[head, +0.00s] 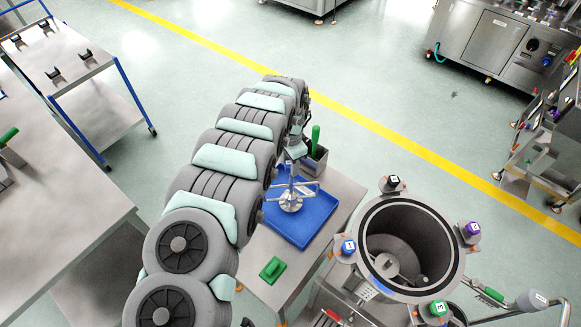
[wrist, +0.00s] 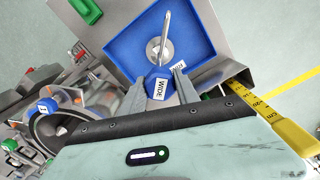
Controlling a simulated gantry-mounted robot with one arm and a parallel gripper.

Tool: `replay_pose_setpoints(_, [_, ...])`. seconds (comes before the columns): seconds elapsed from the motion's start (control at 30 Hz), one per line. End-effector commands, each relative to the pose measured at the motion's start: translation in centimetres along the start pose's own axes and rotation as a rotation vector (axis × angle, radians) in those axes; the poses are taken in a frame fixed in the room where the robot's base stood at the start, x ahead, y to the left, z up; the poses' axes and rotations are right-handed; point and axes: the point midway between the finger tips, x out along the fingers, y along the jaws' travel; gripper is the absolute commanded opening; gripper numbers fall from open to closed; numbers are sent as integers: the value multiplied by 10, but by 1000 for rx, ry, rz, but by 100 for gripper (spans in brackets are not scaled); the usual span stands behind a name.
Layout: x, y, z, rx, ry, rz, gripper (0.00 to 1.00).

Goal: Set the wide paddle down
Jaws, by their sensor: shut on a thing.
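The wide paddle (head: 290,202) is a metal paddle with side loops and a round hub, upright over the blue tray (head: 326,226) in the head view. Its blue grip, labelled WIDE (wrist: 158,89), sits between the fingers of my gripper (wrist: 160,93) in the wrist view. My gripper is shut on it. The wrist view shows the paddle's metal parts against the floor of the blue tray (wrist: 115,50). I cannot tell whether the paddle touches the tray floor. In the head view my arm hides part of the tray's left side.
The tray lies on a grey metal table (head: 345,187). A grey bin (head: 318,160) with a green-handled tool (head: 316,138) stands behind it, and a green block (head: 272,269) lies in front. An open steel vessel (head: 405,285) with numbered clamps stands at the right.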

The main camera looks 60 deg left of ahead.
Motion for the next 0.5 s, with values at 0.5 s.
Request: replay_pose_setpoints(0.5, [24,-1,0,-1,1,-3,0])
